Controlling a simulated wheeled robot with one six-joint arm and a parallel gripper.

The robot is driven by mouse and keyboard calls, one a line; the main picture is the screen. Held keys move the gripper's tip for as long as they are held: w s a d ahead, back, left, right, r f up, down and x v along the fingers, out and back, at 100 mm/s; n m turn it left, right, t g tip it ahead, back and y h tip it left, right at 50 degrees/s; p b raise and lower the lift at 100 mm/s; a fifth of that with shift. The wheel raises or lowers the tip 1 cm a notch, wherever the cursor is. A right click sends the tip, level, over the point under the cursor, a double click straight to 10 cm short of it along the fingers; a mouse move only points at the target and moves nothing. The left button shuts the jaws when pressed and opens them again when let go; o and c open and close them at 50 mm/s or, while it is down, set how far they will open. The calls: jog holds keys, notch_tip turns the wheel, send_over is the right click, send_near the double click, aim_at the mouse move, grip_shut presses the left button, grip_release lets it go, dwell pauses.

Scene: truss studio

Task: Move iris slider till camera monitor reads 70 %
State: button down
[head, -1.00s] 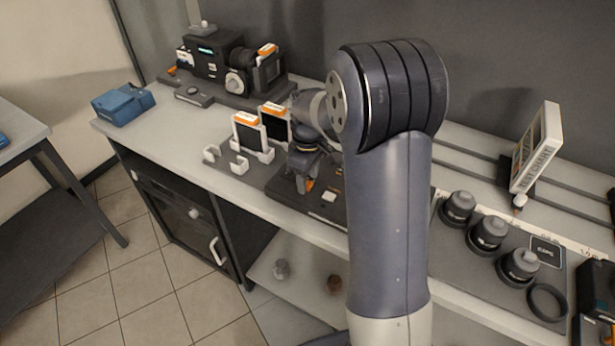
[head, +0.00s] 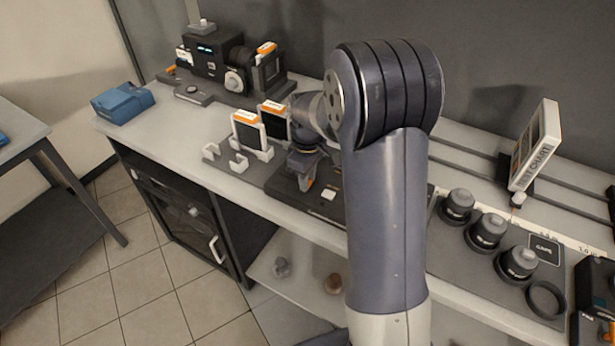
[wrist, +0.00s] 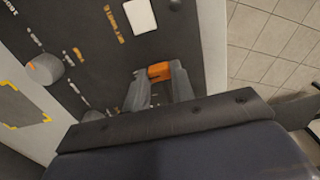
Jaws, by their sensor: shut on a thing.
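My gripper (wrist: 158,90) is shut on an orange slider knob (wrist: 158,72) on a dark control panel (wrist: 90,30). In the head view my gripper (head: 304,176) is low over the panel (head: 282,185), partly hidden by my arm. The panel carries orange and white markings, too small and tilted to read. A camera (head: 205,62) stands at the back left of the bench with a small lit display (head: 207,49); its reading is not legible.
Upright cards with orange tops (head: 246,117) stand in white holders left of the panel. A grey knob (wrist: 43,68) and a white square (wrist: 140,15) are on the panel. Several lenses (head: 488,231) stand on the right, near a tilted chart (head: 537,147). A blue case (head: 122,104) lies far left.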

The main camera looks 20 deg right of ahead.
jog(key=shift+w+a, duration=0.75)
jog(key=c, duration=1.2)
grip_release()
jog(key=shift+r, duration=0.15)
notch_tip(320, 180, up, 11)
jog(key=shift+f+b, duration=0.2)
jog(key=shift+b, duration=0.1)
